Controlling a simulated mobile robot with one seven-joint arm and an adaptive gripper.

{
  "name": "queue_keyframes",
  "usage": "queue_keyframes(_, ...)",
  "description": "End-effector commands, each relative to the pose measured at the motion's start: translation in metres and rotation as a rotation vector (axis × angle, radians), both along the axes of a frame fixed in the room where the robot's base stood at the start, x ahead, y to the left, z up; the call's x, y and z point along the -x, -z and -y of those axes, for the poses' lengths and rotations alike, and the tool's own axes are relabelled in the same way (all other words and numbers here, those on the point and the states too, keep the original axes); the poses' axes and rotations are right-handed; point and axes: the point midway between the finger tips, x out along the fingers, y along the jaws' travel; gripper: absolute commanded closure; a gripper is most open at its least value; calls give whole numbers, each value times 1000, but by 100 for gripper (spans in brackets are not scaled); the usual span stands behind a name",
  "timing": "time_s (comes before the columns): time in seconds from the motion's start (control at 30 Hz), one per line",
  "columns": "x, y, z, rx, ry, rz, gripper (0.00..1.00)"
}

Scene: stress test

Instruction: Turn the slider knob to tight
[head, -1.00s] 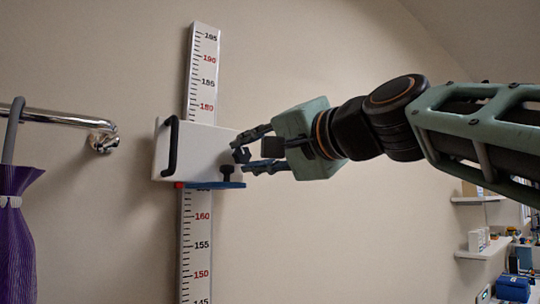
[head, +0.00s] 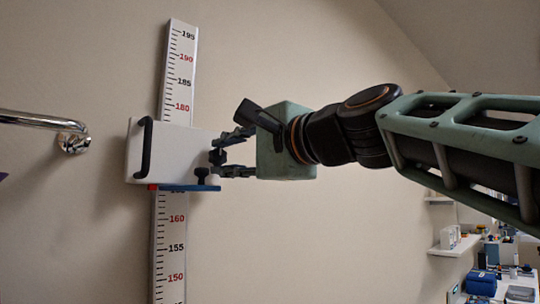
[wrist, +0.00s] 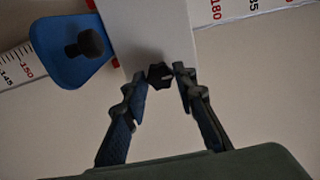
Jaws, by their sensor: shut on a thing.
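The slider is a white box (head: 175,150) with a black handle (head: 147,150) on the wall-mounted height scale (head: 168,240). A dark lobed knob (wrist: 160,75) sticks out from the slider's right side; it also shows in the head view (head: 218,156). My gripper (head: 216,158) comes from the right, its two fingers on either side of this knob and shut on it. In the wrist view, my gripper (wrist: 161,76) has the knob between its fingertips. The tight marking cannot be made out.
A blue plate (head: 188,187) with a second black knob (head: 202,175) sits under the slider, close to the lower finger. A chrome rail (head: 45,125) is on the wall at left. Shelves and a cluttered bench (head: 500,285) stand at lower right. The wall below my arm is clear.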

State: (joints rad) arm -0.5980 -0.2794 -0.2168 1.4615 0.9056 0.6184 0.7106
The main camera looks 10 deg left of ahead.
Motion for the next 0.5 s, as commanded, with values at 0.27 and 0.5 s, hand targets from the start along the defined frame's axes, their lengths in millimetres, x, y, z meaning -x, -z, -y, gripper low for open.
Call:
queue_keyframes(0.27,0,-1,0,-5,0,-3,99)
queue_keyframes(0.5,0,-1,0,-5,0,-3,60)
